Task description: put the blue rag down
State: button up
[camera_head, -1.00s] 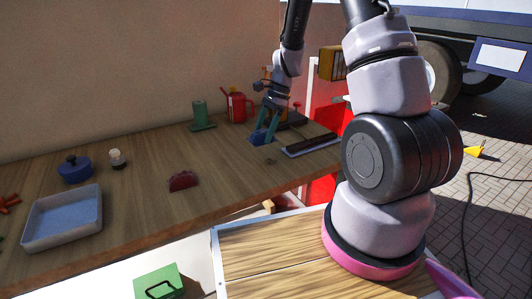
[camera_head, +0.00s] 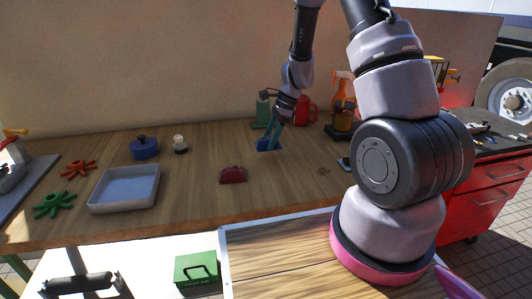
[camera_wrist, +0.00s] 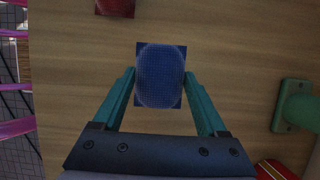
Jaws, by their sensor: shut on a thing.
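The blue rag (camera_head: 268,145) is at the middle of the wooden table, just above or on its top; I cannot tell whether it touches. In the wrist view the rag (camera_wrist: 160,88) looks like a flat dark-blue square between my two teal fingers. My gripper (camera_head: 274,138) points down, and its fingertips in the wrist view (camera_wrist: 161,74) are at the rag's left and right edges, shut on it.
A dark red object (camera_head: 232,174) lies left of and nearer than the rag. A green item (camera_head: 261,112) and a red can (camera_head: 306,110) stand behind. Bare wood surrounds the rag.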

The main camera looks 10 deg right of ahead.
jog(key=shift+d+f, duration=0.1)
jog(key=shift+f, duration=2.35)
jog(key=shift+f, duration=0.1)
jog(key=o, duration=1.4)
jog(key=shift+c, duration=0.2)
jog(key=v, duration=1.3)
notch_tip(320, 180, up, 18)
jog(key=n+t, duration=0.3)
jog(key=n, duration=0.4)
send_over(270, 158)
jog(key=s+d, duration=0.4)
jog(key=s, duration=0.5)
jog(key=s+d+r+n+t+h, duration=0.1)
jog(key=s+r+n+t, duration=0.3)
jog(key=s, duration=0.9)
jog(key=shift+s+r+n+h, duration=0.35)
jog(key=shift+r+n+h, duration=0.45)
jog(key=shift+r+n, duration=1.35)
